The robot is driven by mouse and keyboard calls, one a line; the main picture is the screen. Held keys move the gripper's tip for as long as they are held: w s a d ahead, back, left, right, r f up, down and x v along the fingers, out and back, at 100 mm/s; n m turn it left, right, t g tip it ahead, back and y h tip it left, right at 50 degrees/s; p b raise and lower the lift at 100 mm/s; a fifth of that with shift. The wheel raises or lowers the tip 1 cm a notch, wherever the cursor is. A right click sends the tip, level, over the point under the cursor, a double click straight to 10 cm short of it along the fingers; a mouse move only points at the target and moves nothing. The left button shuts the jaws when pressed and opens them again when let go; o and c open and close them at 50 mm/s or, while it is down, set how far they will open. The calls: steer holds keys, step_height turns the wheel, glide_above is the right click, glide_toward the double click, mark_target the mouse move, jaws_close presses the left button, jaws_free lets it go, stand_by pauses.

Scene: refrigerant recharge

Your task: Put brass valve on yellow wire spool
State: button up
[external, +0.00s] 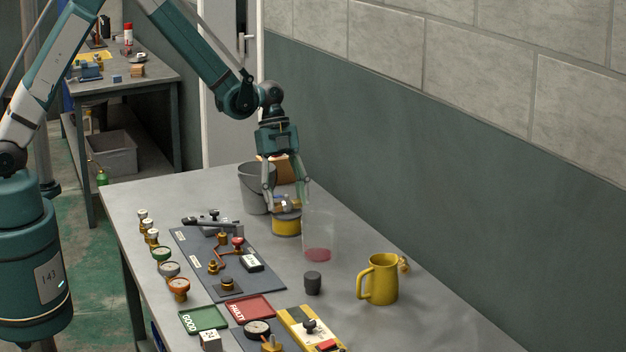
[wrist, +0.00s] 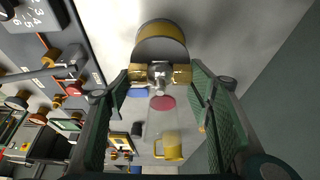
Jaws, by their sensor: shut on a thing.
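My gripper (external: 287,201) points down over the yellow wire spool (external: 287,226), which stands upright on the bench beside the grey bucket. The gripper is shut on the brass valve (wrist: 180,74), with a finger at each side of it. In the wrist view the valve has brass ends and a silvery middle, and the spool (wrist: 162,35) shows just beyond it with a yellow rim and a grey part. In the external view the valve is small and partly hidden by the fingers, right at the spool's top. I cannot tell whether valve and spool touch.
A grey bucket (external: 254,190) stands close behind left of the spool. A clear cup with red liquid (external: 318,243) stands close at its right. A black cylinder (external: 312,283) and yellow mug (external: 382,279) are nearer. A dark mat (external: 240,283) with fittings lies left.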

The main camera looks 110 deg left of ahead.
steer(key=shift+f, duration=0.15)
steer(key=o, duration=1)
steer(key=shift+r, duration=0.2)
steer(key=shift+v, duration=5.95)
